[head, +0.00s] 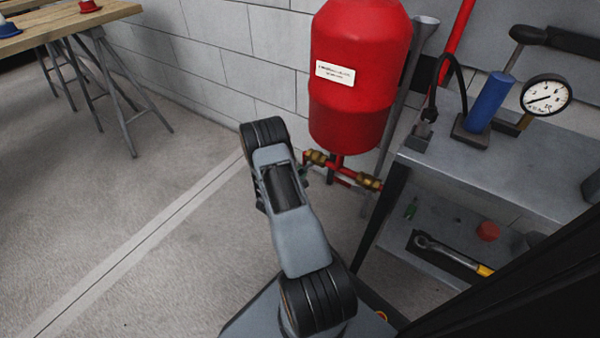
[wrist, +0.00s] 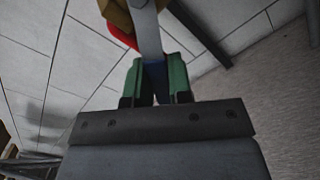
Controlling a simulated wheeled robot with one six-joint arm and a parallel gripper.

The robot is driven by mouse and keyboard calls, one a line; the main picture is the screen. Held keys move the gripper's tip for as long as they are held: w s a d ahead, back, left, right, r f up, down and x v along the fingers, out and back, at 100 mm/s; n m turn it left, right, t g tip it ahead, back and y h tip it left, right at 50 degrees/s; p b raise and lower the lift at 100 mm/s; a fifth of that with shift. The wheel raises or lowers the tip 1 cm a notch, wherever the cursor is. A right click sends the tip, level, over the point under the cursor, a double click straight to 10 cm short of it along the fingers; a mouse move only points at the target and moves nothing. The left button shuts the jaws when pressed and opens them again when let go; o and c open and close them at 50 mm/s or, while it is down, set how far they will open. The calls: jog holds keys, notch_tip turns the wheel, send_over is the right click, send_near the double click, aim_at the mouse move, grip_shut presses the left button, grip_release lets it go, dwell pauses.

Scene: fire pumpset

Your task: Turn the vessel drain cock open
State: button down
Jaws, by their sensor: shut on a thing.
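The red vessel (head: 358,80) hangs upright by the block wall, with red pipework and brass fittings below it. One brass fitting (head: 318,157) shows just right of my arm and another (head: 368,182) lies further right. In the wrist view, my gripper (wrist: 156,82) has its green fingers closed on a flat grey lever (wrist: 149,35) with a blue grip (wrist: 154,74) between them. The lever runs up to a brass body (wrist: 114,14) at the top edge.
A grey shelf unit (head: 490,165) stands close on the right, carrying a blue cylinder (head: 488,102) and a pressure gauge (head: 546,95). A torque wrench (head: 450,254) lies on its lower shelf. A wooden trestle table (head: 60,28) stands far left. The floor at left is clear.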

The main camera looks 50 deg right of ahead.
jog(key=shift+d+r, duration=0.1)
jog(key=c, duration=1.4)
grip_release()
jog(key=o, duration=0.4)
jog(key=a+p, duration=0.1)
jog(key=a, duration=0.3)
jog(key=s+a+p, duration=0.1)
jog(key=a, duration=0.4)
jog(key=s+a+p, duration=0.1)
jog(key=a, duration=0.3)
jog(key=shift+s+a, duration=0.1)
jog(key=shift+a, duration=0.3)
jog(key=shift+c, duration=0.3)
